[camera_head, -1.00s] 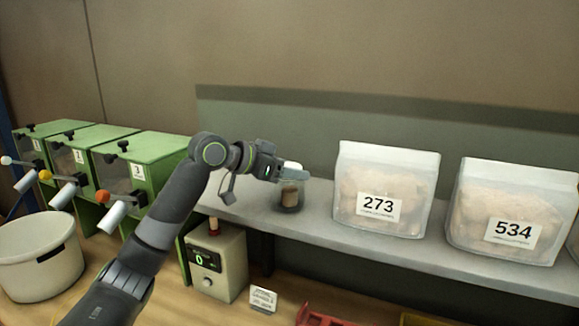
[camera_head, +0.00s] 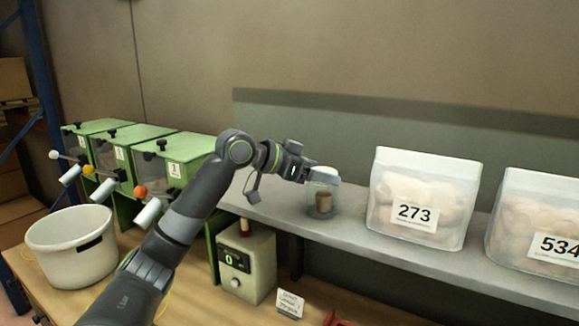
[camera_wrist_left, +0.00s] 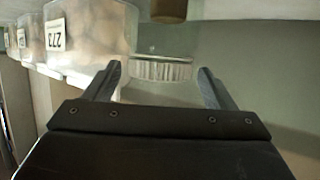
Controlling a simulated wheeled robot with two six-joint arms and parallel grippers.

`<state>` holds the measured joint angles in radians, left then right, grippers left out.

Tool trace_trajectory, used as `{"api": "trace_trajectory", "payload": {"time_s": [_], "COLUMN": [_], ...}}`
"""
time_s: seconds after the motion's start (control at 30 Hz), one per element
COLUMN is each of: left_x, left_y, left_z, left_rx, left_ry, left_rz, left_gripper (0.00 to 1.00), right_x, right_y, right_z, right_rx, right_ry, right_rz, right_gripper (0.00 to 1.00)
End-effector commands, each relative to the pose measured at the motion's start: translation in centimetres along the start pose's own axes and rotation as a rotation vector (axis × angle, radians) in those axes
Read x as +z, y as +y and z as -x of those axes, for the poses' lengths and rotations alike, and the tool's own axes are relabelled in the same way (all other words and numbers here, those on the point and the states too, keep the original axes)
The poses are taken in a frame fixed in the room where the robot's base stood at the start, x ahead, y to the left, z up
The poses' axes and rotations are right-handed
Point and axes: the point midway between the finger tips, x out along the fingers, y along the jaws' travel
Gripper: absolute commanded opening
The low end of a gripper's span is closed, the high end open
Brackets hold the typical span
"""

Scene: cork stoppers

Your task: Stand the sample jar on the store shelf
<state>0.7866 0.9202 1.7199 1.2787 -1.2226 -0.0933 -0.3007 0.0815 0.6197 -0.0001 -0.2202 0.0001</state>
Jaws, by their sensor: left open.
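The sample jar (camera_head: 323,203), clear with brown cork inside, stands upright on the grey store shelf (camera_head: 345,237), left of the bag marked 273. My left gripper (camera_head: 308,173) is at the jar's upper left side, level with its lid. In the left wrist view, the open fingers (camera_wrist_left: 160,74) lie on either side of the jar's ribbed pale lid (camera_wrist_left: 163,71), with a visible gap to each; the picture is upside down. The fingertips are mostly hidden in the head view. My right gripper is not in view.
Bags marked 273 (camera_head: 425,190) and 534 (camera_head: 535,215) stand on the shelf to the right. Green dispensers (camera_head: 185,147), a white bucket (camera_head: 60,262), a counter box (camera_head: 246,262) and a small card (camera_head: 290,304) are at the left and below.

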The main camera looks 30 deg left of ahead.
Motion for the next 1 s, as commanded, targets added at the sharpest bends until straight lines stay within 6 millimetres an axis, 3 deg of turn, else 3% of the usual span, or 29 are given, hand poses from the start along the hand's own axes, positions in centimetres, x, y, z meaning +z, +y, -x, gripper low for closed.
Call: {"api": "trace_trajectory", "payload": {"time_s": [0.6,1.0], "left_x": [0.3,0.0], "left_y": [-0.1,0.1], "left_z": [8.3,9.8], "left_rx": [-0.004,0.001], "left_ry": [-0.002,-0.001], "left_rz": [-0.002,0.000], "left_gripper": [0.77,0.77], "right_x": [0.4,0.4], "right_y": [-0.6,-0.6], "right_z": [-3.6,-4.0], "right_rx": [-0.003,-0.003], "right_ry": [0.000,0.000], "right_rz": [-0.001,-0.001], "right_gripper": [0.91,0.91]}}
